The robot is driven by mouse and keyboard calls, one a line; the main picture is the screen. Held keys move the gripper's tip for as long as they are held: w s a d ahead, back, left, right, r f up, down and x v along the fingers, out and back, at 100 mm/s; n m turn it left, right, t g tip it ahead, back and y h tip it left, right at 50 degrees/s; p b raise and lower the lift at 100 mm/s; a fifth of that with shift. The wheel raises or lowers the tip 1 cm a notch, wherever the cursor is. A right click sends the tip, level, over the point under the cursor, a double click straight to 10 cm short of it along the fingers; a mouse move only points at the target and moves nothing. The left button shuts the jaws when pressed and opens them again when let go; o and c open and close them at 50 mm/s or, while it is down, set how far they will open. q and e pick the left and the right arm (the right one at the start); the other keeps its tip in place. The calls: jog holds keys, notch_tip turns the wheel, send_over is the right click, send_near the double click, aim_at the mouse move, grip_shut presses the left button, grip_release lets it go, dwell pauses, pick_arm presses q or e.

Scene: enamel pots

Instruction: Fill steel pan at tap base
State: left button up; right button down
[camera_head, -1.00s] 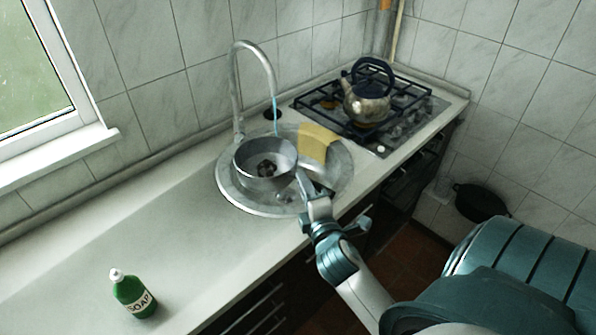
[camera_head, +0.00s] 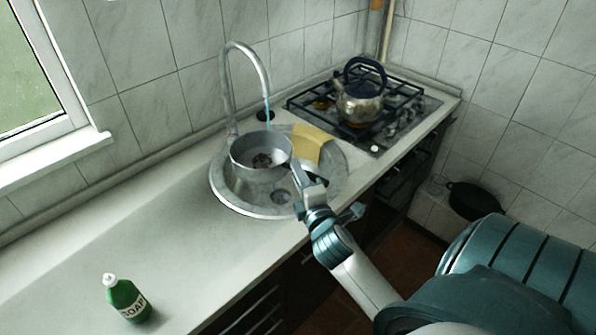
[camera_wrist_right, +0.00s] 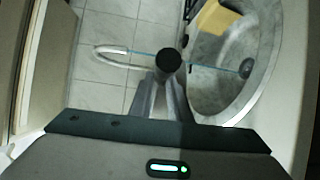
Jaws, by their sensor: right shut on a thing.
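The steel pan (camera_head: 246,154) is over the left part of the round sink (camera_head: 238,202), beside the tap. A dark patch shows inside it; I cannot tell what it is. The curved tap (camera_head: 229,85) stands behind the pan, with a thin blue stream (camera_head: 267,114) falling from its spout. The stream's lower end meets the pan's back rim in the head view. My right gripper (camera_head: 305,183) is shut on the pan's handle, at the pan's right front. The wrist view shows a dark round end between the fingers (camera_wrist_right: 168,92); the pan's bowl is not clear there. My left gripper is out of view.
The drain (camera_head: 281,196) is uncovered. A kettle (camera_head: 360,97) stands on the hob (camera_head: 421,107) to the right. A green soap bottle (camera_head: 127,300) stands front left; the counter between is clear.

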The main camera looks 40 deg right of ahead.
jog(key=w+d, duration=1)
jog(key=shift+r, duration=0.15)
dwell(0.6)
dwell(6.2)
